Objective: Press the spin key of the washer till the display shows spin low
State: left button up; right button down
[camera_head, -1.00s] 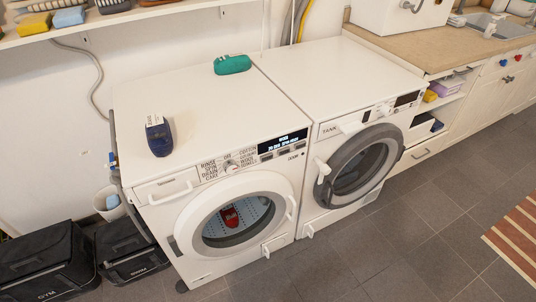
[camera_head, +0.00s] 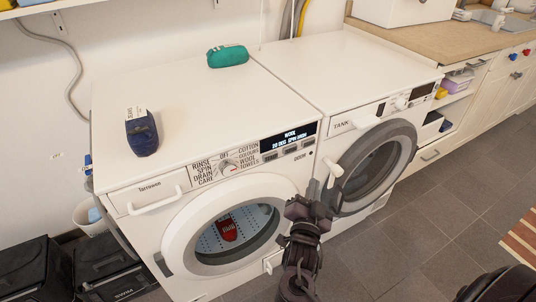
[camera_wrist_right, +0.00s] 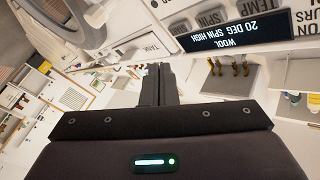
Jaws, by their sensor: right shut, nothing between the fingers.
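The left washer (camera_head: 160,230) is white, with a red item behind its round door glass. Its display (camera_head: 289,139) reads WOOL, 20 DEG SPIN HIGH; the display also shows upside down in the right wrist view (camera_wrist_right: 235,33). A row of keys lies under it in the head view. The spin key (camera_head: 290,150) is the middle one, and its SPIN label shows in the wrist view (camera_wrist_right: 210,18). My right gripper (camera_head: 313,188) is shut and empty, below and right of the keys, apart from the panel. Its fingers also show in the wrist view (camera_wrist_right: 156,80). My left gripper is not in view.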

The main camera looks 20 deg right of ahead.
aim_at(290, 149)
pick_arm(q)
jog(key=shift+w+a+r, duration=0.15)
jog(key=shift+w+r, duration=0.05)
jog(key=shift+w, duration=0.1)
pick_arm(e)
notch_tip(290, 149, up, 2)
jog(key=shift+d+r+m+h, duration=0.1)
jog(key=shift+d+m+h, duration=0.05)
jog(key=shift+m+h, duration=0.4)
jog(key=shift+w, duration=0.2)
